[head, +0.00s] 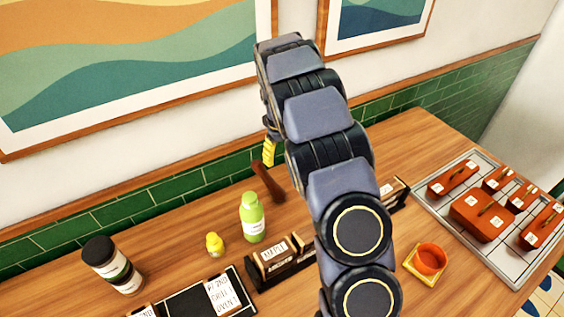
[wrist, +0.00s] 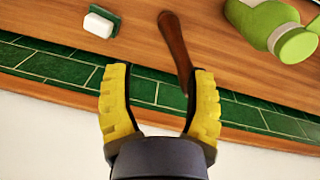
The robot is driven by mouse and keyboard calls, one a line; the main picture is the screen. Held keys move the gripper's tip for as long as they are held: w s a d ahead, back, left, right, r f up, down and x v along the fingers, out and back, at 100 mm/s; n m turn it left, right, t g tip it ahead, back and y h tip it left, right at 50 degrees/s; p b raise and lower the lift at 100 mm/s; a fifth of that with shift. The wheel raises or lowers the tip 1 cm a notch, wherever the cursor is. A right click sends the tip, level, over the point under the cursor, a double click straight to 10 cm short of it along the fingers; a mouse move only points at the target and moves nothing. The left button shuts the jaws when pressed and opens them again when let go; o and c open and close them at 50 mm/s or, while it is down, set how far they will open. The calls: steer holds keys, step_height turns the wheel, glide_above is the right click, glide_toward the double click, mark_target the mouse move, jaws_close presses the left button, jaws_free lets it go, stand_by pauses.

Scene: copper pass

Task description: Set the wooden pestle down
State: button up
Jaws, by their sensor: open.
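The dark brown wooden pestle (head: 268,183) is near the back of the counter, behind the green bottle. In the wrist view the pestle (wrist: 174,45) has its thick end toward the top, over the wood. Its thin end overlaps the green tiles, close to the inner side of the right finger. My gripper (wrist: 159,70) is open, with yellow fingers apart and nothing clamped between them. In the head view a yellow finger (head: 268,152) shows just above the pestle; my arm hides the rest. I cannot tell whether the pestle lies flat or leans.
A green bottle (head: 253,218) and a small yellow bottle (head: 215,244) stand nearby. A white and green block (wrist: 101,23) sits by the tiled wall (wrist: 60,65).

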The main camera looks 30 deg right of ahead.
step_height(320, 180, up, 8)
steer(key=shift+a+r, duration=0.15)
steer(key=shift+a, duration=0.2)
